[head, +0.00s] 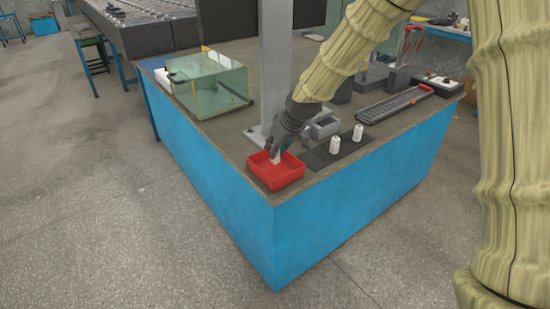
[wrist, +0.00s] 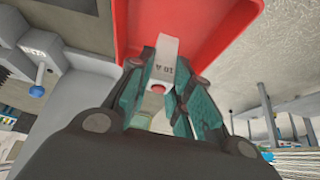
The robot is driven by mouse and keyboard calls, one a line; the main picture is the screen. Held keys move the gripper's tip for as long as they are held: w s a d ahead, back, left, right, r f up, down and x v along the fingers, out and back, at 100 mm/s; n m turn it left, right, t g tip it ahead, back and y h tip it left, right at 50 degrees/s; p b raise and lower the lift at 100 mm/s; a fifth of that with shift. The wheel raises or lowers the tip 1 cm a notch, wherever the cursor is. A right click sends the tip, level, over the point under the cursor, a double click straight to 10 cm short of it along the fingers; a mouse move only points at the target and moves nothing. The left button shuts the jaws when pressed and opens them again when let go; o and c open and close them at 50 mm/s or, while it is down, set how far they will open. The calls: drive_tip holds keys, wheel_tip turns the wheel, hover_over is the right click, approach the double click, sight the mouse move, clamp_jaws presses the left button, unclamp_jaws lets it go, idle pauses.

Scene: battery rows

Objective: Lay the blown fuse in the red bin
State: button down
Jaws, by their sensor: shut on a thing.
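My gripper (head: 274,151) is shut on a white fuse (head: 277,159), directly over the red bin. In the wrist view the fuse (wrist: 167,52) sits between the two fingers, showing a "10 A" mark and a red dot. The red bin (head: 283,184) is a shallow open tray at the near corner of the blue-sided bench. It also shows in the wrist view (wrist: 225,52) behind the fuse. The fuse's lower end overlaps the bin's inside; I cannot tell whether it touches the floor of the bin.
Two white fuses (head: 335,145) (head: 358,133) stand on a dark mat right of the bin. A grey post (head: 276,60) rises behind my gripper. A clear greenish box (head: 215,85) stands at the left, a long dark rack (head: 393,104) at the right.

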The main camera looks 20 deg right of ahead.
sight(276, 163)
drive_tip(key=shift+f, duration=1.85)
drive_tip(key=shift+f, duration=0.15)
drive_tip(key=c, duration=1.3)
unclamp_jaws()
drive_tip(key=shift+s+r, duration=0.1)
drive_tip(key=shift+r, duration=0.3)
drive_tip(key=v, duration=1.1)
drive_tip(key=shift+s+r, duration=0.15)
drive_tip(key=shift+s, duration=0.05)
